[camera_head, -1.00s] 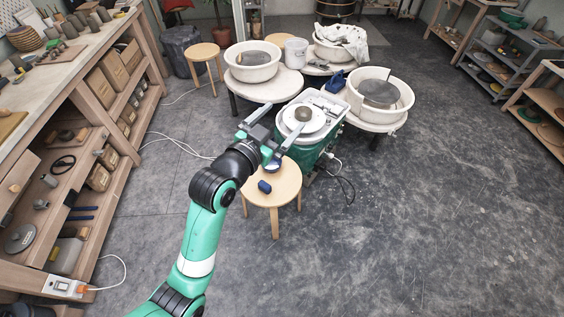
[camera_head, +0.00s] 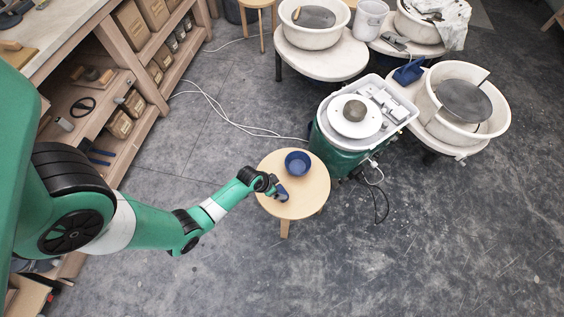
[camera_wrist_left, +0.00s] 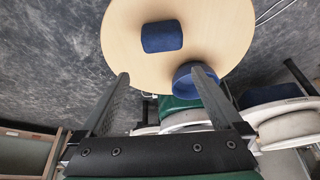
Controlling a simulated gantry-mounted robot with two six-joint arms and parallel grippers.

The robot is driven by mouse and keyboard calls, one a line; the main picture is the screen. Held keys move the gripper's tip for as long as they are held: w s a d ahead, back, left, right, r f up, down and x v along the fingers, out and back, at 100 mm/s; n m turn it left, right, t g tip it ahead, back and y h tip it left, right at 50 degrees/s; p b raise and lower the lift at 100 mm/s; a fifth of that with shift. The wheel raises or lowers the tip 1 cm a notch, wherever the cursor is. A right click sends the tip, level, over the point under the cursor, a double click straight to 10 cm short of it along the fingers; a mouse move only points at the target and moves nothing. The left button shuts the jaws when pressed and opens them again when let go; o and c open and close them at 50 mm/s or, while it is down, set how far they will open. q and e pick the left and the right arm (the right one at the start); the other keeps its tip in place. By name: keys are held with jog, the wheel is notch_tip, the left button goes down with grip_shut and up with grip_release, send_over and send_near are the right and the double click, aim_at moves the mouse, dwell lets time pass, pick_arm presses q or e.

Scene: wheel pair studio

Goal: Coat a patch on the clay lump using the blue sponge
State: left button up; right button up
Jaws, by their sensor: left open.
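The blue sponge (camera_wrist_left: 161,36) lies on the round wooden stool (camera_wrist_left: 230,35) in the left wrist view. In the head view it shows at my left gripper (camera_head: 277,187), partly hidden. My left gripper also shows in the left wrist view (camera_wrist_left: 160,74). It is open and empty, with the sponge ahead of its fingertips, in line with the gap. The grey-brown clay lump (camera_head: 354,110) sits on the white wheel head (camera_head: 345,128) of the green pottery wheel. My right gripper is in neither view.
A dark blue bowl (camera_head: 297,162) stands on the stool beside the sponge; in the left wrist view the right finger overlaps it. White wheel basins (camera_head: 462,104) stand behind and to the right. Wooden shelving (camera_head: 150,70) is at left. A cable (camera_head: 230,125) crosses the floor.

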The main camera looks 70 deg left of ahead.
aim_at(281, 192)
pick_arm(q)
jog(key=f+b, duration=0.7)
jog(key=f, duration=0.1)
jog(key=shift+w+a, duration=0.25)
jog(key=shift+a, duration=0.1)
jog(key=b+x, duration=0.2)
jog(key=x, duration=0.2)
jog(key=shift+w+a+f, duration=0.1)
jog(key=shift+w, duration=0.1)
jog(key=c, duration=0.8)
jog(key=o, duration=0.8)
